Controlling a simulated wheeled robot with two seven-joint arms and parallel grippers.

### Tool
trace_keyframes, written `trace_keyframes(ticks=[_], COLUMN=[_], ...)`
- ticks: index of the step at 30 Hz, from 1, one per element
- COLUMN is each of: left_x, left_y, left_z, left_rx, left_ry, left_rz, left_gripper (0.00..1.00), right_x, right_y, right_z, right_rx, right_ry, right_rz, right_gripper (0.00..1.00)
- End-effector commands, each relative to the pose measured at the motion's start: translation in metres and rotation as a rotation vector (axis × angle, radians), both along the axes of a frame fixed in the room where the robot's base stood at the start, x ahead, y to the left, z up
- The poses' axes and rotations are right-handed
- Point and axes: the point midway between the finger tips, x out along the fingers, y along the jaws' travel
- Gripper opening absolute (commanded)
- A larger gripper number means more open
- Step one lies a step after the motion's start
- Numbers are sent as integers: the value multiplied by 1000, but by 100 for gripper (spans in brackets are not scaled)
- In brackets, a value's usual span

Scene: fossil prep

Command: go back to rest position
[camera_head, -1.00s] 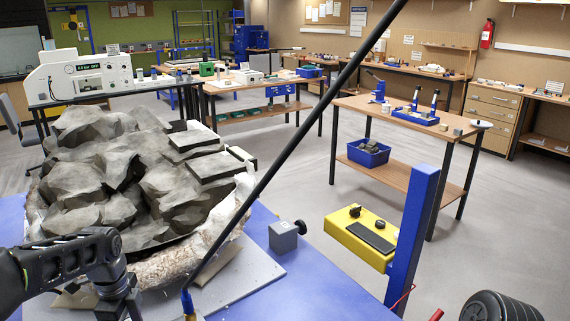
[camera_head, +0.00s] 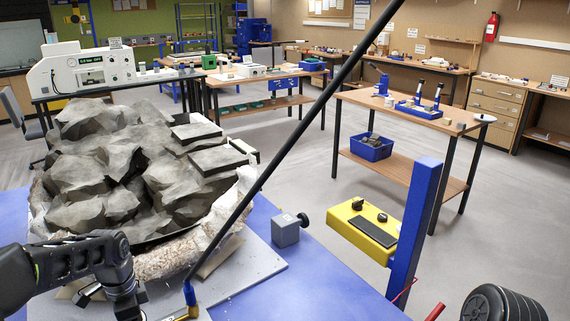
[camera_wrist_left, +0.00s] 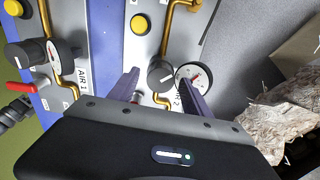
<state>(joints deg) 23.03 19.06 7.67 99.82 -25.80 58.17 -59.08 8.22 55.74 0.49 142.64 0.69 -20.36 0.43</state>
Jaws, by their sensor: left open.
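My left arm comes in at the lower left of the head view, its wrist in front of the rock block. In the left wrist view my left gripper (camera_wrist_left: 158,72) is open, its two dark fingers apart with nothing held. A black knob (camera_wrist_left: 160,76) shows between and beyond the fingers. A round gauge (camera_wrist_left: 193,78) beside the right finger is partly covered by it. Contact with either cannot be told. A label reading AIR 1 (camera_wrist_left: 82,82) is left of the fingers. My right gripper is not in view.
A grey fossil rock block (camera_head: 125,170) in a white jacket (camera_head: 180,250) sits on the blue table (camera_head: 310,290). A grey box with a knob (camera_head: 286,232), a yellow box (camera_head: 365,230), a blue post (camera_head: 415,225) and a long black rod (camera_head: 300,130) stand nearby. Open floor lies beyond.

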Motion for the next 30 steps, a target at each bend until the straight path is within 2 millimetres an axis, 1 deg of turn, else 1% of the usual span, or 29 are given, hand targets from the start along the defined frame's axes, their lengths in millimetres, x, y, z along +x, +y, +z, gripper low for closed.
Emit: trace_keyframes(ticks=[3, 12, 18, 24, 30], left_x=[-2, -2, -2, -1, -1], left_y=[2, 3, 3, 2, 1], left_z=[-2, -2, -1, -1, 0], left_rx=[1, 2, 2, 0, 0], left_ry=[5, 4, 4, 3, 1], left_rz=[158, 549, 761, 868, 884], left_gripper=[58, 58, 58, 58, 58], right_x=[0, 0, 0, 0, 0], right_y=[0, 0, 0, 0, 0], right_z=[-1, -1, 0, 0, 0], right_rx=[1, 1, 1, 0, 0], right_ry=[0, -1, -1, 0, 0], right_rz=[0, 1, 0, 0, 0], right_gripper=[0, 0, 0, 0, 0])
